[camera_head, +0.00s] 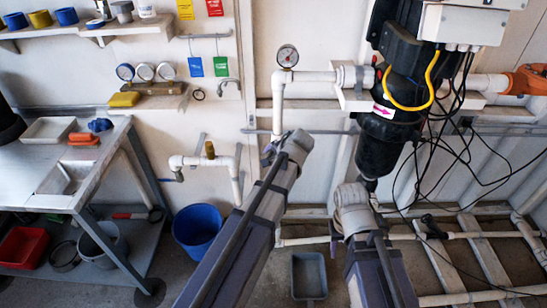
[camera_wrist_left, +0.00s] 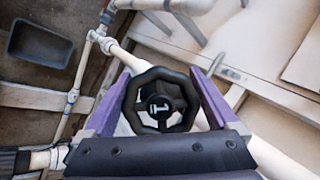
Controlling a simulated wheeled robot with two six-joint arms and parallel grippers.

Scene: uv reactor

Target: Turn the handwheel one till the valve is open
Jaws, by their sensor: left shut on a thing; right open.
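The black eight-sided handwheel (camera_wrist_left: 160,104) carries a white "1" on its hub and sits in the middle of the left wrist view. My left gripper (camera_wrist_left: 160,84) has its purple fingers on the wheel's left and right sides and is shut on it. In the head view my left wrist covers the wheel, beside the vertical white pipe (camera_head: 277,108). My right gripper (camera_head: 370,184) is open, just below the black reactor body (camera_head: 384,144). Its fingers are mostly hidden by the wrist.
A pressure gauge (camera_head: 287,56) tops the white pipe. Black cables (camera_head: 440,150) hang right of the reactor. A grey tray (camera_head: 309,276) lies on the floor between my arms. A blue bucket (camera_head: 198,229) and a workbench (camera_head: 112,150) stand at left.

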